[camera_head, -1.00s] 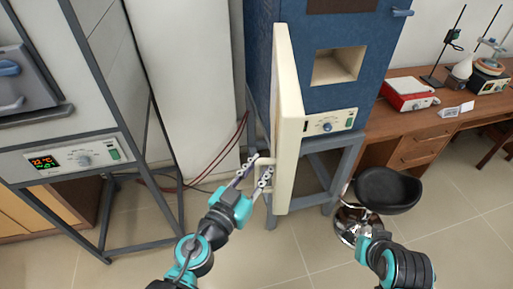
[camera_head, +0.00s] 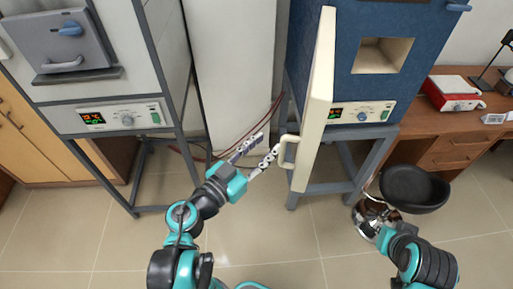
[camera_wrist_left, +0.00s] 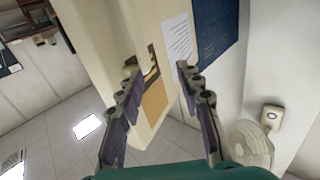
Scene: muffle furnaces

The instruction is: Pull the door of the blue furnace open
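The blue furnace (camera_head: 340,45) stands right of centre in the head view, its square chamber (camera_head: 382,56) uncovered. Its cream door (camera_head: 318,100) is swung open and points out toward me, seen nearly edge-on. The door's handle (camera_head: 290,151) is a pale loop on its left side. My left gripper (camera_head: 268,142) is open, its fingers spread and empty, just left of the handle. The open fingers (camera_wrist_left: 158,70) also show in the left wrist view before a cream surface. My right arm is at the lower right; its fingers cannot be made out against the stool.
A grey furnace (camera_head: 60,45) on a dark frame stands at the left. A black stool (camera_head: 413,188) with a chrome base is right of the door, near my right arm. A wooden desk (camera_head: 450,145) with a red-and-white device (camera_head: 452,93) is at the right. Tiled floor in front is free.

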